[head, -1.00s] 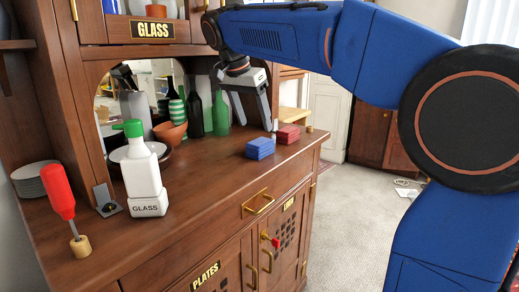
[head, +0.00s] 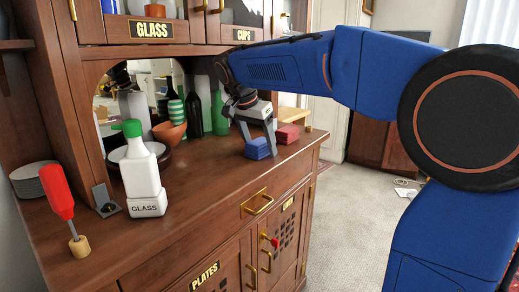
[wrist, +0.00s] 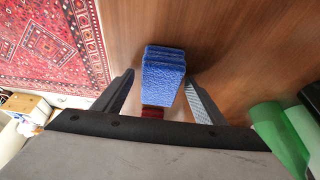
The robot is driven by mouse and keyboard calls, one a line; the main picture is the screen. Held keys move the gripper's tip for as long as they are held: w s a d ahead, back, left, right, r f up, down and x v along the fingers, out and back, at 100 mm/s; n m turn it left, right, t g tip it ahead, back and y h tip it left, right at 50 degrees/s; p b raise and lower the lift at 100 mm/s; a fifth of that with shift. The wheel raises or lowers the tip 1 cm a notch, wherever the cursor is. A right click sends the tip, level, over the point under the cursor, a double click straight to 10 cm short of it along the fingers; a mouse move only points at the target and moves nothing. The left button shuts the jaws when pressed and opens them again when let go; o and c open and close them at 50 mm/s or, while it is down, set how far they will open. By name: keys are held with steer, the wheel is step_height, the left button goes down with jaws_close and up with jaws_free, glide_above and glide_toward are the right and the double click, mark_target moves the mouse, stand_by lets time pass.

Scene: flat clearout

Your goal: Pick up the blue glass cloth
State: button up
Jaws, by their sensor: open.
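The blue glass cloth (head: 259,148) is a small folded stack lying on the wooden sideboard top, near its right end. In the wrist view the blue cloth (wrist: 163,78) sits ahead of and between my open fingers. My gripper (head: 260,147) is open and points down over the cloth, with a finger to each side in the wrist view (wrist: 158,84). I see no firm contact between the fingers and the cloth.
A red folded cloth (head: 288,134) lies just right of the blue one. Green bottles (head: 220,113) stand behind to the left. A white spray bottle marked GLASS (head: 142,170) stands further left. The sideboard front (head: 228,200) is bare before the cloth.

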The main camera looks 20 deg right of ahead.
mark_target(259, 141)
steer(key=c, duration=1.2)
step_height(259, 141, up, 10)
steer(key=shift+r, duration=0.1)
steer(key=o, duration=0.5)
steer(key=c, duration=0.3)
steer(key=shift+a, duration=0.15)
